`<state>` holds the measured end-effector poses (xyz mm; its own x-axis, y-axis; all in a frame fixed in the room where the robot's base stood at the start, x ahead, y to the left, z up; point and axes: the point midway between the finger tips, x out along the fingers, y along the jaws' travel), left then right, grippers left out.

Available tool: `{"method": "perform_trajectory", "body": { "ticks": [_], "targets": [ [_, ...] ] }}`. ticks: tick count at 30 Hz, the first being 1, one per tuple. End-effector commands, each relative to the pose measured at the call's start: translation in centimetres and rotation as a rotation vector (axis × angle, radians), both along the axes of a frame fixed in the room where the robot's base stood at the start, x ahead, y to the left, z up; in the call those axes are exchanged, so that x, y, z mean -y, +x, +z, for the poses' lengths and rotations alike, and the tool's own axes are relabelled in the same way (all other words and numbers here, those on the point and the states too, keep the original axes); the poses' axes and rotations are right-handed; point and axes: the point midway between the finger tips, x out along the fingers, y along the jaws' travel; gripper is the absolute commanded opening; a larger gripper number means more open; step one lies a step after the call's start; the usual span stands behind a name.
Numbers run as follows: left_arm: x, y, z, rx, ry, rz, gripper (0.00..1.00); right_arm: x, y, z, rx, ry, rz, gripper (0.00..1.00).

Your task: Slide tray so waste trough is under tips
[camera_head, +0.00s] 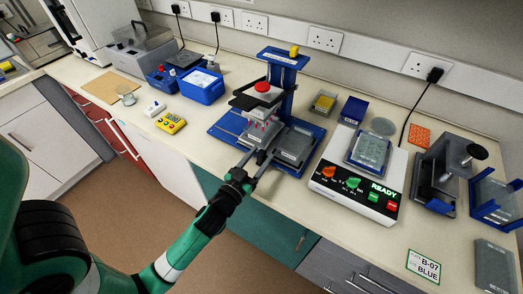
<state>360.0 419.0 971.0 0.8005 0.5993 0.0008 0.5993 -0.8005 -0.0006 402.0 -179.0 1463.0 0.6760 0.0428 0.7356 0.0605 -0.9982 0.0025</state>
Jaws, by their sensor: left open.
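The pipette stand (283,58) has a blue column and a head with a red knob (262,87). Small reddish tips (262,121) hang under the head. A sliding tray on the blue base (228,127) carries two grey blocks: one (257,136) under the tips, another (294,146) to its right. Their labels are too small to read, so I cannot tell which is the waste trough. My left gripper (252,168) is open at the tray's front edge, fingers pointing toward it; I cannot tell whether they touch it. My right gripper is not in view.
Right of the stand is a white device (359,195) showing READY. A blue box (202,86) and yellow device (171,123) are to the left. Small yellow (323,101) and blue (354,110) boxes stand behind. Bare bench lies left of the blue base.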

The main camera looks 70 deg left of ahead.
Motion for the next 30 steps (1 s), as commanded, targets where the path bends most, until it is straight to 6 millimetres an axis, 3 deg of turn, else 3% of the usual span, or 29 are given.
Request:
{"method": "perform_trajectory", "body": {
  "ticks": [11, 21, 30],
  "targets": [
    [-0.85, 1.08, -0.06, -0.001, -0.001, 0.0, 0.57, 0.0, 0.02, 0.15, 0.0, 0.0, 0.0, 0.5],
    [-0.81, 1.05, -0.05, -0.001, -0.001, 0.0, 0.0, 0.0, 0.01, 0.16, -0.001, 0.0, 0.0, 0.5],
    [-0.81, 1.04, -0.04, 0.001, -0.001, 0.0, 0.0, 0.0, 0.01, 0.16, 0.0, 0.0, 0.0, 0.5]
  ]
}}
